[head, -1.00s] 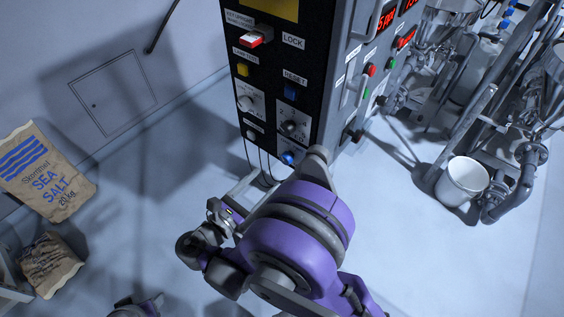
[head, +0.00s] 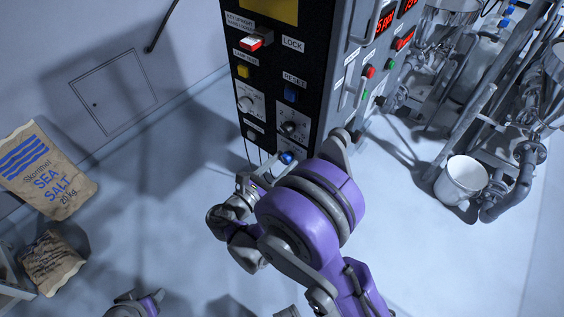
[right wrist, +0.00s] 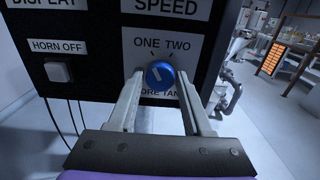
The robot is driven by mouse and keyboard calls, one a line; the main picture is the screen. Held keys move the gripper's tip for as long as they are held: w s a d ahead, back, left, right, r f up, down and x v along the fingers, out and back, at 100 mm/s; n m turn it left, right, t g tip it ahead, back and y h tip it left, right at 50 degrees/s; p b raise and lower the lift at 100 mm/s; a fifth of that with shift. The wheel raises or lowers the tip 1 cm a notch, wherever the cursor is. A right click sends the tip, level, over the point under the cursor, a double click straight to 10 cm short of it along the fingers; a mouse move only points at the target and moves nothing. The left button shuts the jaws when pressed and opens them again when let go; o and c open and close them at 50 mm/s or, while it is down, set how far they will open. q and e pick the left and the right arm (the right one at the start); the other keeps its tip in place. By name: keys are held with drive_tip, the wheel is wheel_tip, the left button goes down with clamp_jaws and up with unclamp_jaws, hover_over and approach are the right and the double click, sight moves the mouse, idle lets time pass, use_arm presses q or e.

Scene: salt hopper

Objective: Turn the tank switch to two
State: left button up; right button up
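The tank switch is a round blue knob (right wrist: 160,74) with a pale pointer line, low on the black panel, under the labels ONE and TWO. The line seems to lean toward ONE. The lettering below it is partly hidden by my fingers. In the head view the blue knob (head: 287,157) shows just beyond my right wrist. My right gripper (right wrist: 161,80) is open, one finger on each side of the knob; I cannot tell whether they touch it. In the head view my right gripper (head: 268,168) is partly hidden by my arm. My left gripper is not clearly in view.
Close by on the panel are a white HORN OFF button (right wrist: 58,72), a SPEED dial (head: 291,128) and a red-tipped LOCK switch (head: 254,40). A white bucket (head: 461,182) and pipes stand to the right. Salt bags (head: 47,172) lie at the left. The floor between is clear.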

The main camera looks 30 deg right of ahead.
clamp_jaws()
drive_tip(key=shift+m, duration=0.3)
drive_tip(key=shift+f+m+b, duration=0.1)
drive_tip(key=shift+m+b, duration=0.6)
drive_tip(key=shift+m, duration=0.2)
drive_tip(key=m+b, duration=0.1)
drive_tip(key=m, duration=0.1)
drive_tip(key=shift+m, duration=0.3)
drive_tip(key=m+b, duration=0.1)
drive_tip(key=m, duration=0.2)
drive_tip(key=shift+m, duration=0.3)
drive_tip(key=shift+m+b, duration=0.5)
drive_tip(key=shift+m, duration=1.1)
drive_tip(key=shift+w, duration=0.1)
